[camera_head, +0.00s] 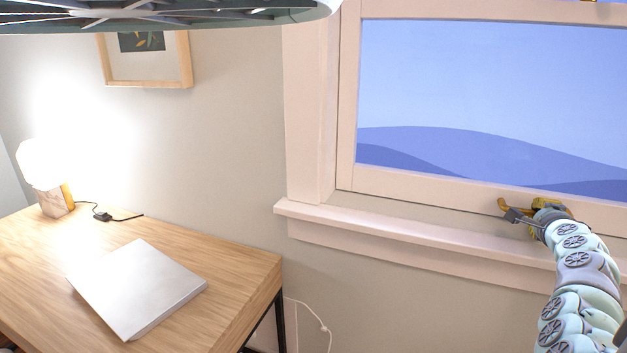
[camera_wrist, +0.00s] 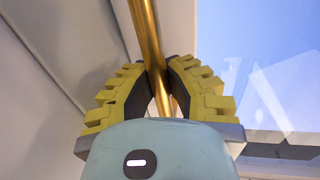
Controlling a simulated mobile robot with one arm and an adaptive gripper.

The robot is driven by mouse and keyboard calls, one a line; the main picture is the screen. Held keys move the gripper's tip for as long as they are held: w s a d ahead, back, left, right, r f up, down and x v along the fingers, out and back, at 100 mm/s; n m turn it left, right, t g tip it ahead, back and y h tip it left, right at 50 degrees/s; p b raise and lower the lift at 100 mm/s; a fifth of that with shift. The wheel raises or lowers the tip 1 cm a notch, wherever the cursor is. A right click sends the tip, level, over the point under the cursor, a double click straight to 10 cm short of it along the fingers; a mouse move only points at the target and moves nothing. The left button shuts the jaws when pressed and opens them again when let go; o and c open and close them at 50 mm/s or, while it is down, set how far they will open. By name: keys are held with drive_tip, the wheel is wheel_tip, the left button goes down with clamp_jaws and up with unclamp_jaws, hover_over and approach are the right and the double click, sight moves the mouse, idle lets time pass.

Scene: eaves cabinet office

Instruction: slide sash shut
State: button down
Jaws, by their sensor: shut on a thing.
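The window sash (camera_head: 430,187) is a pale frame around a blue pane, with hills beyond the glass. A narrow beige band shows between its bottom rail and the sill (camera_head: 400,232); I cannot tell how deep it is. A brass handle (camera_head: 503,205) shows at the bottom rail, right of centre in the head view. My gripper (camera_head: 522,211) is at that handle. In the wrist view, my gripper (camera_wrist: 160,78) has its yellow-backed fingers closed on the brass bar (camera_wrist: 144,30), one on each side. Part of the bar is hidden behind the fingers and wrist.
A wooden desk (camera_head: 225,290) stands at the left with a closed silver laptop (camera_head: 138,285) and a lit lamp (camera_head: 45,175). A framed picture (camera_head: 148,83) hangs above it. A large round fixture (camera_head: 160,15) crosses the top left.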

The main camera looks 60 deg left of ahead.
drive_tip(key=shift+s+f, duration=0.1)
drive_tip(key=shift+f, duration=0.15)
drive_tip(key=c, duration=1.3)
unclamp_jaws()
drive_tip(key=shift+s+d, duration=0.1)
drive_tip(key=o, duration=0.4)
drive_tip(key=shift+c, duration=0.2)
